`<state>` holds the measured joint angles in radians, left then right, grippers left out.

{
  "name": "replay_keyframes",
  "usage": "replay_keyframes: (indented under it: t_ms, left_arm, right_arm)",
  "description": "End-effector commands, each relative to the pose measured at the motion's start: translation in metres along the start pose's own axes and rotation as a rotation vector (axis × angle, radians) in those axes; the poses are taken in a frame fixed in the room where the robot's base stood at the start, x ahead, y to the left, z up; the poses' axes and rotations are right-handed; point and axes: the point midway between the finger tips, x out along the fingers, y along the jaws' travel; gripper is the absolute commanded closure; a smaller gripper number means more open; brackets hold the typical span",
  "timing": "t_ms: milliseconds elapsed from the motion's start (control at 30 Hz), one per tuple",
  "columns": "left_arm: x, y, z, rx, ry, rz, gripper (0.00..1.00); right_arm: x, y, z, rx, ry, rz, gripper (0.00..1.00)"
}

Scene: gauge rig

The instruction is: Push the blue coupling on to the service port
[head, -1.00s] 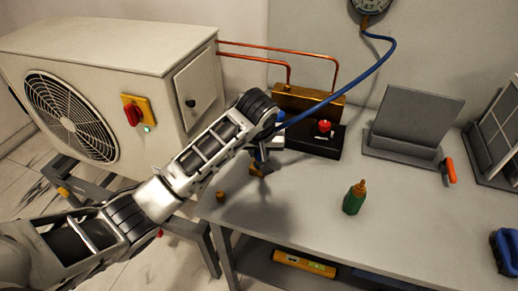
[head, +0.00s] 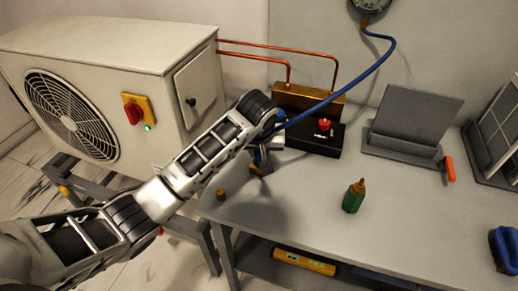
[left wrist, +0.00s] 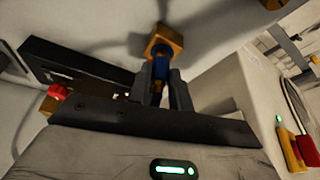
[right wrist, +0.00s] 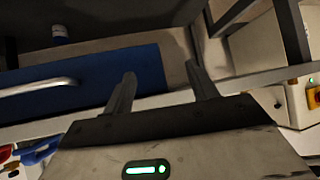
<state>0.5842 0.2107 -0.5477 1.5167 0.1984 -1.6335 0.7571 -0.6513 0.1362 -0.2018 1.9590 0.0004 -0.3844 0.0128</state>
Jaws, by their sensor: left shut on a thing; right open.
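The blue coupling (left wrist: 158,74) is between the fingers of my left gripper (left wrist: 163,88), which is shut on it. It also shows as a small blue patch under my left wrist in the head view (head: 260,154). A brass fitting, apparently the service port (left wrist: 164,41), lies in line just beyond my left fingertips; it also shows low by the bench's left part in the head view (head: 256,169). I cannot tell whether coupling and port touch or are apart. My right gripper (right wrist: 162,82) is open and empty, away from the coupling.
A blue hose (head: 362,74) runs from the wall gauge (head: 371,6) to my left gripper. The brass manifold with red knob (head: 324,125) stands behind. A green bottle (head: 353,196) and small brass cap (head: 220,193) stand on the bench.

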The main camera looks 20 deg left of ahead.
Motion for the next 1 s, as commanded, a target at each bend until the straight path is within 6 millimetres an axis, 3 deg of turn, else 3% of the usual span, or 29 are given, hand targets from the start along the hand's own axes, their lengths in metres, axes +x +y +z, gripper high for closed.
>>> replay_keyframes:
  t_ms: [100, 133, 167, 400, 500, 867, 1000]
  left_arm:
    - [0.0, 0.0, 0.001, 0.001, -0.004, -0.001, 1.0]
    - [0.0, 0.0, 0.001, 0.001, -0.004, -0.001, 0.77]
    - [0.0, 0.0, 0.001, 0.001, -0.004, -0.001, 0.69]
    - [0.0, 0.0, 0.001, 0.0, -0.003, -0.001, 0.62]
    - [0.0, 0.0, 0.0, 0.0, -0.002, -0.001, 0.4]
    - [0.0, 0.0, 0.0, 0.0, -0.002, -0.001, 0.4]
    - [-0.02, 0.001, -0.001, 0.0, 0.003, 0.004, 0.4]
  right_arm:
    - [0.0, 0.0, 0.0, 0.0, 0.0, 0.0, 0.42]
    - [0.0, 0.0, 0.0, 0.0, 0.0, 0.0, 0.42]
    - [0.0, 0.0, 0.0, 0.0, 0.0, 0.0, 0.42]
    - [0.0, 0.0, 0.0, 0.0, -0.001, 0.001, 0.42]
    - [0.0, 0.0, 0.0, 0.0, -0.001, 0.001, 0.42]
    - [0.0, 0.001, 0.0, -0.001, 0.001, 0.002, 0.42]
    - [0.003, 0.002, 0.008, -0.001, -0.006, 0.005, 0.42]
